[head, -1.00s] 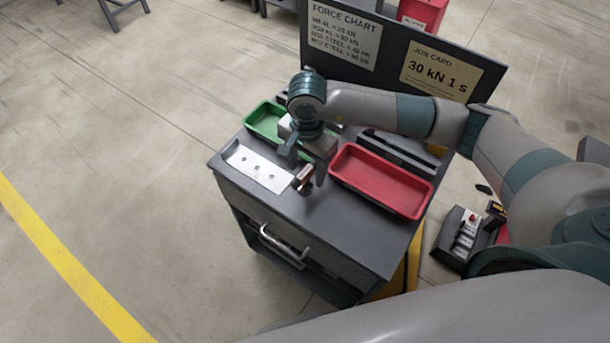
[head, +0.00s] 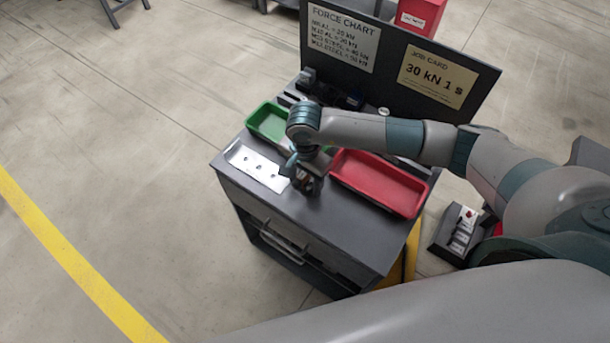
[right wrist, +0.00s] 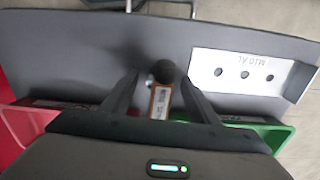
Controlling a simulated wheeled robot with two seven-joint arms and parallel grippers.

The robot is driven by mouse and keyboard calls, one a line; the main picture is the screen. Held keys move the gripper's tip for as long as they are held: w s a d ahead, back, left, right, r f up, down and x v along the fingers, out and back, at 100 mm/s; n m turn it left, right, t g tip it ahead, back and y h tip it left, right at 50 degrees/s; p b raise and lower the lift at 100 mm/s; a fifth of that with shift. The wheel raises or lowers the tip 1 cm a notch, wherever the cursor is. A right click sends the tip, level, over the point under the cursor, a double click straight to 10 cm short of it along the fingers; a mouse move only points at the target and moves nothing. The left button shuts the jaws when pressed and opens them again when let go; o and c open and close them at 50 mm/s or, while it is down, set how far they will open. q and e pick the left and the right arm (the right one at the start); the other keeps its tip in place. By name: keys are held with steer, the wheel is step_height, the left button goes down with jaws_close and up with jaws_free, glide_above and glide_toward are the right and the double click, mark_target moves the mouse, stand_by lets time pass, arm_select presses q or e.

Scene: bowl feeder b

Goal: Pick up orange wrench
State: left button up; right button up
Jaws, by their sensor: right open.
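No clear wrench shape shows. A small orange-brown piece with a pale label and a dark round end (right wrist: 161,100) stands out in the right wrist view; I cannot tell whether it is the orange wrench. My right gripper (right wrist: 157,88) is open, with one finger on each side of this piece and gaps visible. In the head view my right gripper (head: 306,184) is low over the cart's top, between the white plate and the red tray, and mostly hides the piece. My left gripper is not in view.
The grey cart top (head: 290,220) is clear at its front. A white plate with holes (head: 258,167) lies to the left, a green tray (head: 268,122) behind it, a red tray (head: 380,184) to the right. A dark board with cards (head: 395,60) stands at the back.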

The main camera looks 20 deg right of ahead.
mark_target(305, 174)
steer(key=shift+c, duration=0.2)
jaws_close()
steer(key=shift+r, duration=0.15)
steer(key=shift+r+b, duration=0.55)
steer(key=shift+b, duration=0.05)
step_height(305, 174, up, 2)
steer(key=shift+w+r+b, duration=0.1)
steer(key=shift+r+b, duration=0.05)
steer(key=shift+b, duration=0.6)
steer(key=s+d+r+b, duration=0.4)
steer(key=s+d+r, duration=0.3)
steer(key=s+d, duration=0.1)
steer(key=shift+d+r, duration=0.2)
steer(key=shift+d, duration=0.2)
